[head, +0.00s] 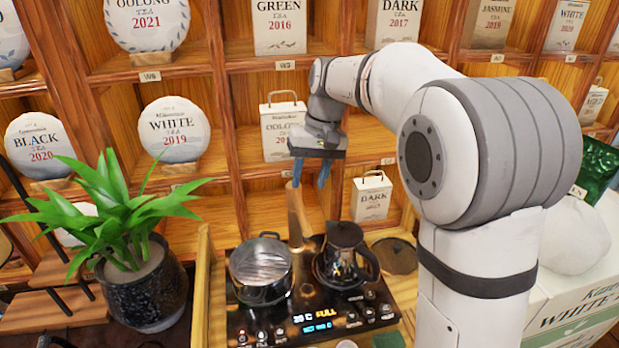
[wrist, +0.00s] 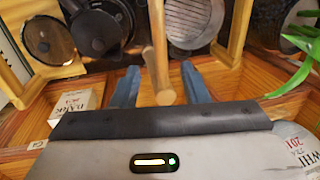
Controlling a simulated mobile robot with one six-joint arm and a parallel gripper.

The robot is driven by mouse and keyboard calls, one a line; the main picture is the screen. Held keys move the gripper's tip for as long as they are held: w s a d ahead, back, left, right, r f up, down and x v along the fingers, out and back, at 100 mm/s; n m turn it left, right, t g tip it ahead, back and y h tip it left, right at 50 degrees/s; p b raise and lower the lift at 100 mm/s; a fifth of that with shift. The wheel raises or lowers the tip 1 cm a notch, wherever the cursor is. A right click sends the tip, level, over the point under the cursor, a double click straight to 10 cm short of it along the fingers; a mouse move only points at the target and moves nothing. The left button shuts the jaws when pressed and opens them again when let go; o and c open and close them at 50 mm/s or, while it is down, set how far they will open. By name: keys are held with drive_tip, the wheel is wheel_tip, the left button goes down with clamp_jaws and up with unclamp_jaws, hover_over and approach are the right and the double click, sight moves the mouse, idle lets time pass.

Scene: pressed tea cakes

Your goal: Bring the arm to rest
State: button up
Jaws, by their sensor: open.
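My gripper (head: 310,174) hangs below my wrist in front of the shelf, fingers pointing down, above the back of the tea stove. It is open, with two blue fingers spread apart and nothing held. In the wrist view the open fingers (wrist: 161,84) stand either side of a wooden handle (wrist: 157,62) whose round end faces the camera. In the head view this wooden handle (head: 298,214) stands upright behind the pots, its top close to the left finger. I cannot tell whether the handle's end lies between the fingers or just beyond them.
A steel pot (head: 261,284) and a dark kettle (head: 344,262) stand on the black stove (head: 290,322). A potted plant (head: 140,290) is at the left. The shelf behind (head: 236,190) holds round tea cakes and boxes close to my gripper. A white box (head: 372,196) stands right of it.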

drive_tip(key=s+d+f+t, duration=0.1)
drive_tip(key=s+d, duration=0.3)
drive_tip(key=s, duration=0.4)
drive_tip(key=s+d+f+m+t+h, duration=0.1)
drive_tip(key=s+d+f, duration=0.2)
drive_tip(key=s+d, duration=0.2)
drive_tip(key=s+d+f+m+t+h, duration=0.1)
drive_tip(key=s+d, duration=0.3)
drive_tip(key=s, duration=0.7)
drive_tip(key=shift+d+f, duration=0.15)
drive_tip(key=shift+f, duration=0.75)
drive_tip(key=shift+c, duration=0.5)
